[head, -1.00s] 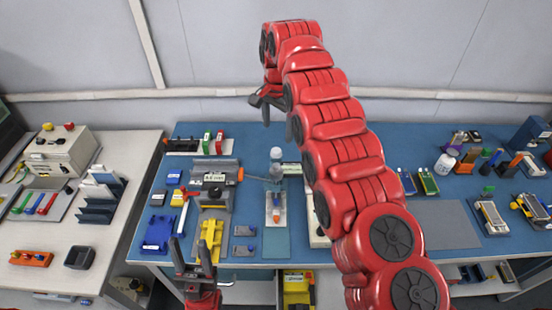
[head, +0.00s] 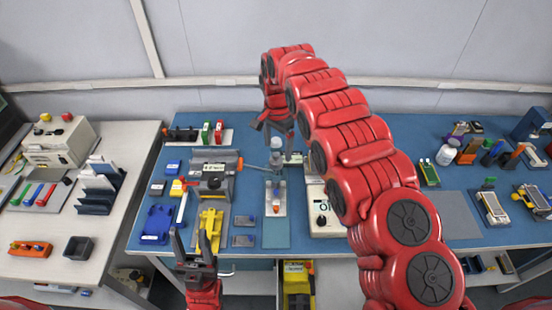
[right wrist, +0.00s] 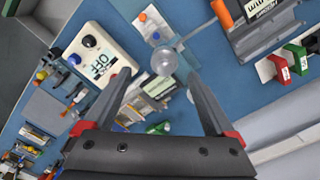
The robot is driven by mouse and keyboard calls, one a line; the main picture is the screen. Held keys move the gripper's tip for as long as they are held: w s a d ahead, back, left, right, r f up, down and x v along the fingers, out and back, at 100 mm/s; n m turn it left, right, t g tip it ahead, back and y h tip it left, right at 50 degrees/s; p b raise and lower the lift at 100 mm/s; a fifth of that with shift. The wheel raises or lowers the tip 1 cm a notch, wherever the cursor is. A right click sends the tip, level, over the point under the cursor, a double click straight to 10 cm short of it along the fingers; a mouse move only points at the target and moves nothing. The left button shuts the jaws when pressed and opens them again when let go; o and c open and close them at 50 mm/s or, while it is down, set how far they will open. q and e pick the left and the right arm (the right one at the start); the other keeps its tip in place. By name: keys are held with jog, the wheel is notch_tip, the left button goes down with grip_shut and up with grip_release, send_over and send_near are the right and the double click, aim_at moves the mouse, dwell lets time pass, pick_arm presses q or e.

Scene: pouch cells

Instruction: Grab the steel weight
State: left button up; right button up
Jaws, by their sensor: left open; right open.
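A round grey metal piece, which looks like the steel weight (right wrist: 165,61), shows in the right wrist view just beyond and between my right fingertips. In the head view it seems to be the small grey piece (head: 277,164) at the back end of the white plate, though it is small there. My right gripper (head: 279,130) is open and empty, above and behind it; its two fingers (right wrist: 161,77) also show apart in the right wrist view. I cannot tell the exact height gap. My left gripper (head: 192,236) is open and empty near the table's front edge.
A rod with an orange handle (right wrist: 221,12) reaches beside the round piece. A white meter (head: 322,218) stands to the right, a grey fixture (head: 212,162) to the left. Red and green clips (right wrist: 283,70) stand further off. A bare blue-grey mat (head: 276,234) lies in front.

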aim_at(275, 154)
jog(key=shift+w+f, duration=0.1)
jog(key=shift+f, duration=0.1)
jog(key=shift+a+f+p, duration=0.25)
jog(key=shift+f+p, duration=0.55)
jog(key=shift+p, duration=0.2)
jog(key=shift+w+f+p, duration=0.15)
jog(key=shift+f+p, duration=0.4)
jog(key=shift+f, duration=0.1)
jog(key=shift+a+f+b, duration=0.1)
jog(key=shift+f+b, duration=0.3)
jog(key=shift+f, duration=0.8)
grip_shut()
